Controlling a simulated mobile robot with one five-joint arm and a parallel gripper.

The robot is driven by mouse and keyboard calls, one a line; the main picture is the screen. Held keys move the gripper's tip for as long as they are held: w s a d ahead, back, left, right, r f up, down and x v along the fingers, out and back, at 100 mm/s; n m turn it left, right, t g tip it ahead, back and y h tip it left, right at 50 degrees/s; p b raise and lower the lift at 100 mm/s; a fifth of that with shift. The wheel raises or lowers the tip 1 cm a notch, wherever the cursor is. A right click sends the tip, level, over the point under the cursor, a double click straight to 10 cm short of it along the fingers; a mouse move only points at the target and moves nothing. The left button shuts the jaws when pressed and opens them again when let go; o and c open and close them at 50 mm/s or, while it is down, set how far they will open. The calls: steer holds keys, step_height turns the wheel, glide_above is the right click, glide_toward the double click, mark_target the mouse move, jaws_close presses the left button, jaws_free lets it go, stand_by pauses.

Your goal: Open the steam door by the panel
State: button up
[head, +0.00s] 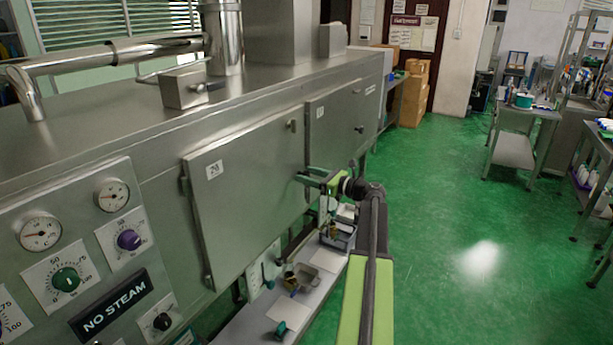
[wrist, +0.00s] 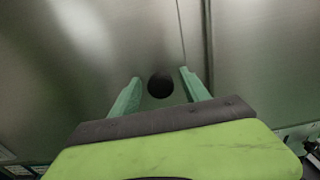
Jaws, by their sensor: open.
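The steel steam door (head: 250,195) nearest the control panel (head: 85,255) bears a small white label and has hinges on its left edge. It looks flush with the machine front. My gripper (head: 305,178) is at the door's right edge, reaching in from the right. In the wrist view my gripper (wrist: 160,77) is open, its two green fingers pointing at the steel face. A dark round knob (wrist: 160,86) lies between the fingertips, with a gap on both sides. A vertical seam runs by the right finger. The knob is hidden in the head view.
A second steel door (head: 335,125) is to the right of this one. A low shelf (head: 255,325) with trays and small items runs below the machine. Green floor (head: 440,200) is clear to the right. A steel table (head: 520,110) and cardboard boxes (head: 415,95) stand farther back.

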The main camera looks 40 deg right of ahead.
steer(key=shift+w, duration=0.45)
steer(key=shift+a, duration=0.1)
jaws_close()
stand_by(1.0)
